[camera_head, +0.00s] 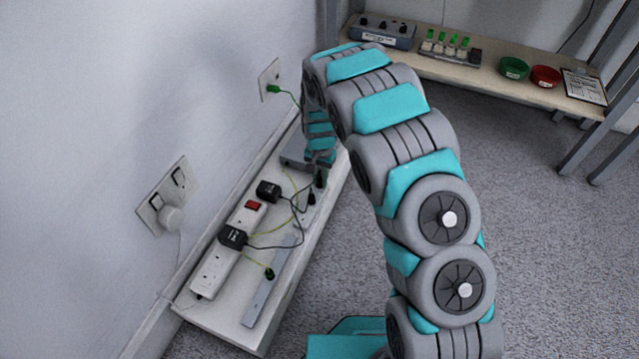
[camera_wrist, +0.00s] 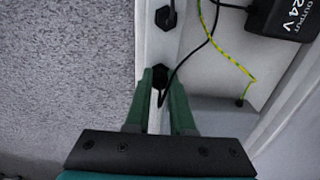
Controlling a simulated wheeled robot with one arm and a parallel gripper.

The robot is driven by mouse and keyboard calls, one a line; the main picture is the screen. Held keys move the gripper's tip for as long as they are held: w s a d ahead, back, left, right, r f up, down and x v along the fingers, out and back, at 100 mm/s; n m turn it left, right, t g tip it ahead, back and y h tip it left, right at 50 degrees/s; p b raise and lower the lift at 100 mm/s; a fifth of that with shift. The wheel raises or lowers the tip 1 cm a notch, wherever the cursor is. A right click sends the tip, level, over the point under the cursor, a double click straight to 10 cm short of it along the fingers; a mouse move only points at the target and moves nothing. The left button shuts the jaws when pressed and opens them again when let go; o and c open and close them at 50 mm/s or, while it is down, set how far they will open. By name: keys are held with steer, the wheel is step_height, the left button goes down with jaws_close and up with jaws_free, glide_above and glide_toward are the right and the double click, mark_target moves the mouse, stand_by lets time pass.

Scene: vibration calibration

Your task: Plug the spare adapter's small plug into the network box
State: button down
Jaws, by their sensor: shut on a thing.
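My gripper (camera_wrist: 159,92) has its green fingers closed around a small black plug (camera_wrist: 160,74), whose thin black lead curves up and to the right. In the head view my gripper (camera_head: 320,182) is low over the bench, partly hidden by my arm. A second black plug (camera_wrist: 165,17) sits farther along the same pale strip (camera_wrist: 153,45). One black adapter (camera_head: 268,191) and another (camera_head: 233,236) sit on the white power strip (camera_head: 212,272). A grey box (camera_head: 292,162), possibly the network box, is at the bench's far end; a yellow-green lead meets it. I cannot tell which adapter feeds the held plug.
The low white bench (camera_head: 230,328) runs along the wall. A dark plug (camera_head: 269,274) on a yellow-green lead rests near its front end. Loose leads cross the bench. A wall socket (camera_head: 162,205) is above. A wooden shelf (camera_head: 470,70) stands behind; carpet on the right is clear.

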mark_target(320, 179)
steer(key=shift+r+p, duration=0.5)
steer(key=shift+r, duration=0.35)
stand_by(1.3)
steer(key=shift+r+p, duration=0.55)
steer(key=shift+r, duration=1.1)
steer(key=shift+r, duration=0.1)
